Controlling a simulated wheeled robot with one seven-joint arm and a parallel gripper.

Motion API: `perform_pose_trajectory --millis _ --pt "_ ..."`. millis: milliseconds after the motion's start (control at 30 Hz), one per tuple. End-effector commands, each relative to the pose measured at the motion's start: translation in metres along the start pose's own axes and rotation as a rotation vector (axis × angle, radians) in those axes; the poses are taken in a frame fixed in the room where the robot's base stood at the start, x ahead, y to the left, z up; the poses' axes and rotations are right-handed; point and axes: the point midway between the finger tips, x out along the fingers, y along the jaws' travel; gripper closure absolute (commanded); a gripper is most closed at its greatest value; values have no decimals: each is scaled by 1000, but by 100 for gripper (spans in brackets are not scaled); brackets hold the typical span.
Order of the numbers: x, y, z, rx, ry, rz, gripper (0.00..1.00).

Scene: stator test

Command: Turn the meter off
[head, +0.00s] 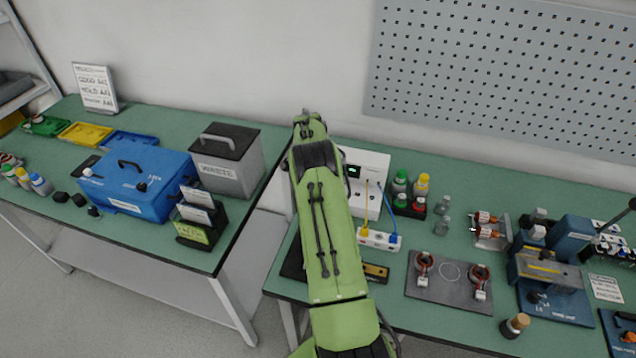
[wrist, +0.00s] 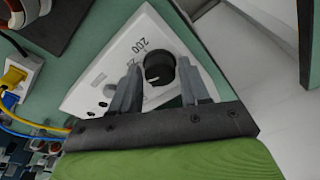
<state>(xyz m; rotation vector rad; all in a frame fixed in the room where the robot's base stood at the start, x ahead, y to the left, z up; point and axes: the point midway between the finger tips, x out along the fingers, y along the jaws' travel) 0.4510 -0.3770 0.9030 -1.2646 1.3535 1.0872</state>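The meter (head: 372,163) is a white box with a small lit green display, standing at the back left of the right-hand table. My arm hides its left part in the head view. In the wrist view its white face (wrist: 110,68) shows tilted, with a round black knob (wrist: 160,69) and the printed mark 200 near it. My gripper (wrist: 158,66) is open, its two grey fingers apart on either side of the knob in the picture. I cannot tell whether they touch it. The knob's exact setting is not clear. In the head view my gripper's fingers are hidden.
Yellow and blue leads (head: 381,208) run from the meter to a white socket block (head: 379,240). Several small bottles (head: 421,186) stand right of the meter. A grey waste bin (head: 228,160) stands on the left table, across a gap.

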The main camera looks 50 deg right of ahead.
Motion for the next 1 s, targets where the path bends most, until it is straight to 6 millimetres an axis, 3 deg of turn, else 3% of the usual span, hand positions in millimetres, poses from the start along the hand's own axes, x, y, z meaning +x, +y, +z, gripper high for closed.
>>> perform_pose_trajectory --millis 33,167,333,733,833,1000 --pt "0 0 0 0 0 0 62" --pt "0 0 0 0 0 0 82" --pt "0 0 0 -44 1 -7 84" --pt "0 0 0 -989 2 -153 84" --pt "-1 -1 0 -1083 2 -167 84" --pt "-1 -2 1 -1087 3 -168 84"
